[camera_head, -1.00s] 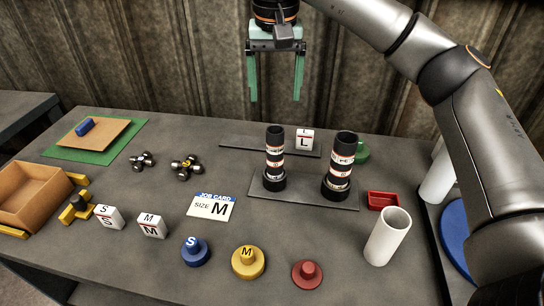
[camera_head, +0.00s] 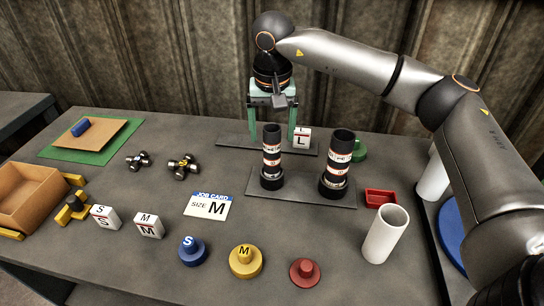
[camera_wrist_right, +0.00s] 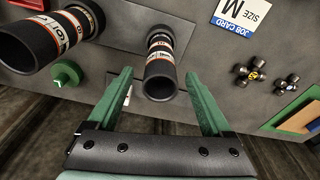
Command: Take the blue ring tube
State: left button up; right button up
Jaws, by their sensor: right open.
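Two black tubes with white and orange-red bands stand upright on a dark plate: a slimmer one (camera_head: 271,165) on the left and a wider one (camera_head: 337,165) on the right. I cannot make out a blue ring on either. My right gripper (camera_head: 272,139), with green fingers, is open and empty above and behind the slimmer tube. In the right wrist view the slimmer tube (camera_wrist_right: 161,62) shows between the open fingertips (camera_wrist_right: 158,74), its open end towards the camera. The wider tube (camera_wrist_right: 45,42) is to the left there. My left gripper is not in view.
A white block marked L (camera_head: 302,138) is close to the right finger. A green knob (camera_head: 359,150), a red tray (camera_head: 380,198) and a white tube (camera_head: 385,234) are on the right. A job card reading M (camera_head: 208,206) lies left of the plate. Blue, yellow and red knobs stand in front.

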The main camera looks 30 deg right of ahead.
grip_shut()
dwell(0.6)
jog(key=shift+r, duration=0.1)
dwell(0.6)
